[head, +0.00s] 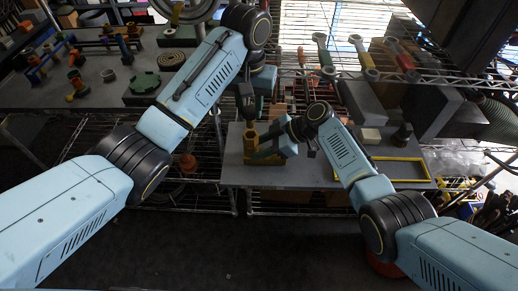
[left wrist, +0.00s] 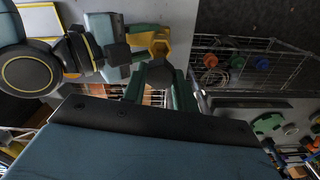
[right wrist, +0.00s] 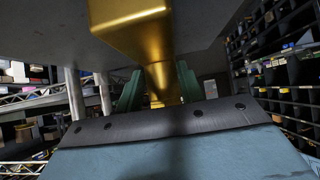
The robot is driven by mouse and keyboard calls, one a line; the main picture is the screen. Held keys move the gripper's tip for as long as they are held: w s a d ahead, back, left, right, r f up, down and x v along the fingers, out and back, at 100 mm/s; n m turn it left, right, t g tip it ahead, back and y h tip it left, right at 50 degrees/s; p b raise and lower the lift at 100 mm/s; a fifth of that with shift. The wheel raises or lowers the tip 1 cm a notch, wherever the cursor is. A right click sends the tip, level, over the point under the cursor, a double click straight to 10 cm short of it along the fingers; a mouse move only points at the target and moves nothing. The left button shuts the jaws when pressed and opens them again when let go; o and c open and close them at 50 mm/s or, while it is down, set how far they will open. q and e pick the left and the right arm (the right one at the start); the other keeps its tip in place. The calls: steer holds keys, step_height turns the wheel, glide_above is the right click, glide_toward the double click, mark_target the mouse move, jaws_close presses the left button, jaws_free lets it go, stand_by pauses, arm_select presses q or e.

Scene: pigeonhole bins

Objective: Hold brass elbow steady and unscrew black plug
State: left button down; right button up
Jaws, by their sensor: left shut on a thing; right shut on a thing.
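The brass elbow (head: 251,137) stands on the small grey table. My right gripper (head: 265,152) is shut on it; in the right wrist view the brass elbow (right wrist: 150,30) runs down between the green fingers (right wrist: 160,88). My left gripper (head: 248,108) is above the elbow, pointing down. In the left wrist view the black plug (left wrist: 160,75) is between the green fingers of the left gripper (left wrist: 160,92), which is shut on it, with the elbow (left wrist: 152,40) close by. I cannot tell how far the plug sits in the elbow.
A yellow rectangular frame (head: 395,184) lies on the right of the table. A small dark block (head: 402,135) stands behind it. Wrenches (head: 362,53) rest on a wire shelf at the back. Another bench (head: 105,92) with fittings is at the left.

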steer(key=o, duration=1.2)
steer(key=shift+c, duration=0.2)
steer(key=v, duration=1.2)
